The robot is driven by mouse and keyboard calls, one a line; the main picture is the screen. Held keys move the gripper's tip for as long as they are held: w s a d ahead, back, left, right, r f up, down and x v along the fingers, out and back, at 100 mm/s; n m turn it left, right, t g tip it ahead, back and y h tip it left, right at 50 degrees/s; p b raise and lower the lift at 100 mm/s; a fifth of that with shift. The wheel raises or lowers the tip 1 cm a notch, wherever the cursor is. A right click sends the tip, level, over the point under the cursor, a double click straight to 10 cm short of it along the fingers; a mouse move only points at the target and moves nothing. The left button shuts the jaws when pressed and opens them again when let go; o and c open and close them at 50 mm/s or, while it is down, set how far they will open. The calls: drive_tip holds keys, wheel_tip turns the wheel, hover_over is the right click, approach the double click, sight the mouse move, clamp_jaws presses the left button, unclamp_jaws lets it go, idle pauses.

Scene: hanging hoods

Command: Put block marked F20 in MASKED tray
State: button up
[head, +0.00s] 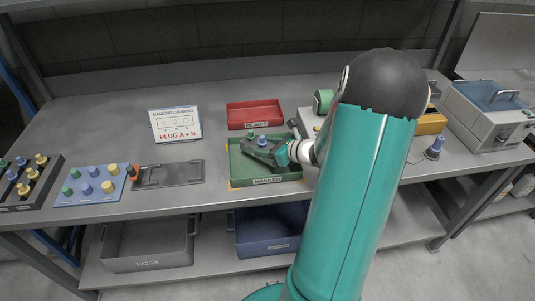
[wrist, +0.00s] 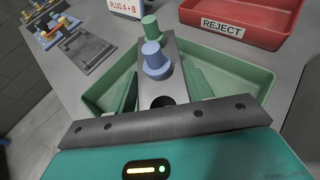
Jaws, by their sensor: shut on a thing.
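The block is a grey metal piece (wrist: 180,87) with a green plug (wrist: 150,25) and a blue plug (wrist: 155,60) standing in it, and an open dark hole (wrist: 162,102) near my wrist. No F20 mark is legible. My gripper (wrist: 163,82) is shut on the block, one finger along each side. The green MASKED tray (head: 266,181) lies below them, and its walls also show in the wrist view (wrist: 237,72). Block and gripper are over the tray; I cannot tell whether the block touches its floor. My gripper hides part of the block in the head view.
A red REJECT tray (head: 254,104) sits behind the green tray. A sign reading PLUG A + B (head: 175,125) stands at left, behind a dark grey fixture (head: 168,174). A blue plug board (head: 90,187) is further left. Two bins (head: 148,245) (head: 270,229) are on the lower shelf.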

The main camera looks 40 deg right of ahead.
drive_tip(key=shift+f, duration=1.5)
drive_tip(key=shift+f, duration=0.3)
drive_tip(key=o, duration=1.4)
drive_tip(key=shift+f, duration=0.1)
drive_tip(key=shift+o, duration=0.2)
drive_tip(key=shift+s, duration=0.1)
